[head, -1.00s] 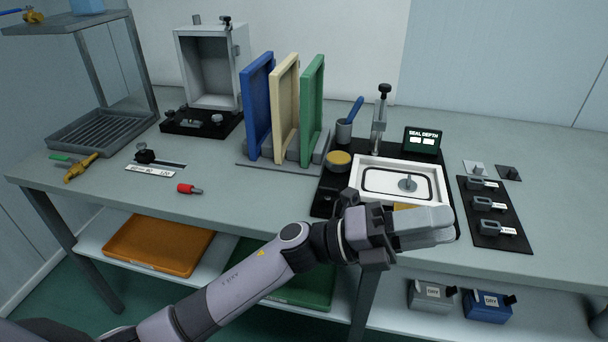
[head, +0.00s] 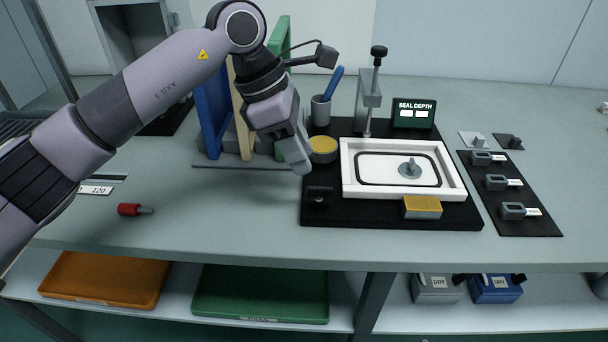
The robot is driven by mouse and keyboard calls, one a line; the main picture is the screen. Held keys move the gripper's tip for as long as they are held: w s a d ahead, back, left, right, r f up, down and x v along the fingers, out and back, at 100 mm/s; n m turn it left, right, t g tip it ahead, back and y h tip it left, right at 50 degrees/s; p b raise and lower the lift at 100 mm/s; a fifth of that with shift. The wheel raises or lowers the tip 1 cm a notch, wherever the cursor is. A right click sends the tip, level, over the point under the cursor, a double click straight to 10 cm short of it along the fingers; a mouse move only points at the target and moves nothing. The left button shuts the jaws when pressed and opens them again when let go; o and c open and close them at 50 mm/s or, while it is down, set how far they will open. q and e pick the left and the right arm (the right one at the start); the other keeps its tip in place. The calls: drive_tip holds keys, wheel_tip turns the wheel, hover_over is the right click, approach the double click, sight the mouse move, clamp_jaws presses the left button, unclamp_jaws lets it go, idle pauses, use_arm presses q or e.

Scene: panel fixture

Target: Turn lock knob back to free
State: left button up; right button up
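The black panel fixture (head: 470,215) lies on the bench and carries a white frame (head: 350,188) with a light panel inside. A grey knob (head: 410,169) stands on that panel. A small black bar-shaped knob (head: 318,192) sits at the fixture's front left corner. A post with a black top knob (head: 378,52) stands at its back. No visible label tells which is the lock knob. My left gripper (head: 302,168) points down just above and left of the bar-shaped knob, apparently apart from it. Its fingers are seen side-on, so their opening is hidden. My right gripper is out of view.
A yellow-topped block (head: 422,207) is at the fixture's front edge, and a yellow-lidded round tin (head: 322,149) at its left. A cup (head: 321,110) and the SEAL DEPTH display (head: 414,114) stand behind. Upright panels are behind my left arm.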

sight(319, 187)
use_arm(q)
drive_tip(key=x, duration=0.6)
drive_tip(key=shift+s+d+f, duration=0.1)
drive_tip(key=shift+d+f, duration=0.2)
clamp_jaws()
